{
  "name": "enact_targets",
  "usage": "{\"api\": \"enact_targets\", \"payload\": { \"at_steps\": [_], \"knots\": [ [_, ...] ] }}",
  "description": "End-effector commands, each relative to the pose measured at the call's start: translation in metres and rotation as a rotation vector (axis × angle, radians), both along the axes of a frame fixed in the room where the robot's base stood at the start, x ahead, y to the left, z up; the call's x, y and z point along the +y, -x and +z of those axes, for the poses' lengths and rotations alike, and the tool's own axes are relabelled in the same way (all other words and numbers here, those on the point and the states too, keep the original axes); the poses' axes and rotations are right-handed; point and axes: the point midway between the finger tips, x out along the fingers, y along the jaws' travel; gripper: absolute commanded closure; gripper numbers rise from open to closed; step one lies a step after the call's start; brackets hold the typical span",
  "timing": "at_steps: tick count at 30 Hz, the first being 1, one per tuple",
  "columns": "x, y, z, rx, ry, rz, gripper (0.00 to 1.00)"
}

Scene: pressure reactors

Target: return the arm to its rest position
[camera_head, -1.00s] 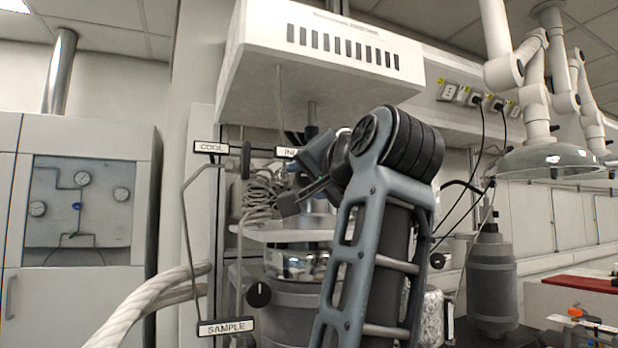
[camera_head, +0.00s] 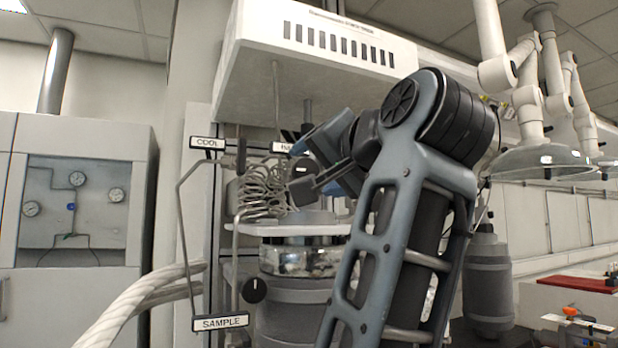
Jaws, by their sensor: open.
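My gripper (camera_head: 298,168) shows near the middle of the head view, in front of the reactor's upper part. Its dark fingers point left and stand apart with nothing visible between them. My arm's grey-blue links rise from the bottom and bend at a large dark elbow joint, right of the middle. The arm hides the reactor's right side. I cannot tell whether the fingers touch anything behind them.
Labels COOL (camera_head: 207,143) and SAMPLE (camera_head: 220,322) sit on thin pipes left of the reactor. A white box (camera_head: 310,65) overhangs above. A thick white hose (camera_head: 140,305) runs at lower left. A dark grey vessel (camera_head: 488,285) stands right of the arm.

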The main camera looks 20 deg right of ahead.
Motion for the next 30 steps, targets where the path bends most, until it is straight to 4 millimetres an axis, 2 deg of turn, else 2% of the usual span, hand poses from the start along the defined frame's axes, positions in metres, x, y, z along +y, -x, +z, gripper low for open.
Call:
{"api": "enact_targets", "payload": {
  "at_steps": [3,7,23,26,30],
  "knots": [
    [0.000,0.014,-0.001,-0.002,0.000,-0.001,0.28],
    [0.000,0.022,0.000,-0.001,0.000,-0.001,0.28],
    [0.000,0.023,-0.001,0.001,0.001,0.000,0.28],
    [0.000,0.020,-0.008,0.006,0.014,-0.005,0.28],
    [-0.001,0.010,-0.041,0.019,0.072,-0.026,0.28]
  ]
}}
